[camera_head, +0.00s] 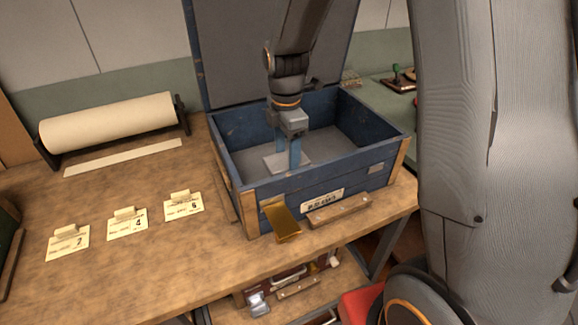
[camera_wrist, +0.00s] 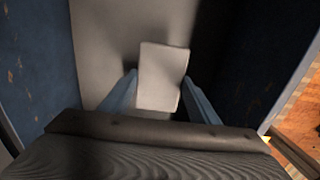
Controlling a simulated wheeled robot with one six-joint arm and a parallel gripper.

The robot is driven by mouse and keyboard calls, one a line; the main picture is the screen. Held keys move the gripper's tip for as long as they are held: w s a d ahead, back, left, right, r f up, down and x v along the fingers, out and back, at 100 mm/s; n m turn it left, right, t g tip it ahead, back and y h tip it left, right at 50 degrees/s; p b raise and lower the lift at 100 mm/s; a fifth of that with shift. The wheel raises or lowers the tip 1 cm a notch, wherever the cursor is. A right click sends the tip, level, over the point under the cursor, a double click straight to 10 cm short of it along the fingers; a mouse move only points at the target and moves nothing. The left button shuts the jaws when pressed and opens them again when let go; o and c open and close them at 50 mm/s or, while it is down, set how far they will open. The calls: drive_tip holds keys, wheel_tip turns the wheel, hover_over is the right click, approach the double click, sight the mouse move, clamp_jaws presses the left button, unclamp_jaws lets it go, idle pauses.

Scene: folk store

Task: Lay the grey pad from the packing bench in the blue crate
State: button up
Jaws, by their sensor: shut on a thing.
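The blue crate (camera_head: 262,192) stands on the packing bench with its lid raised at the back. My gripper (camera_head: 295,160) reaches down inside the crate, pointing downward, its blue fingers shut on the grey pad (camera_head: 273,163). In the wrist view the pad (camera_wrist: 162,75) is a pale flat rectangle between the two fingertips (camera_wrist: 158,95), over the grey floor of the crate. The pad is low in the crate, near the front wall. I cannot tell whether it touches the floor. The fingers hide part of the pad in the head view.
The packing bench (camera_head: 150,265) holds a paper roll (camera_head: 108,122) and several numbered cards (camera_head: 127,223) left of the crate. A brass hasp (camera_head: 282,220) hangs at the crate's front. The raised lid (camera_head: 235,50) stands behind my arm. Bare crate floor lies around the pad.

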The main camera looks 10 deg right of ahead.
sight(287, 168)
drive_tip(key=shift+f+p, duration=0.35)
drive_tip(key=shift+f, duration=2.05)
drive_tip(key=shift+f, duration=0.15)
drive_tip(key=o, duration=1)
wheel_tip(287, 168, up, 12)
drive_tip(key=shift+r+b, duration=0.2)
drive_tip(key=shift+b, duration=0.8)
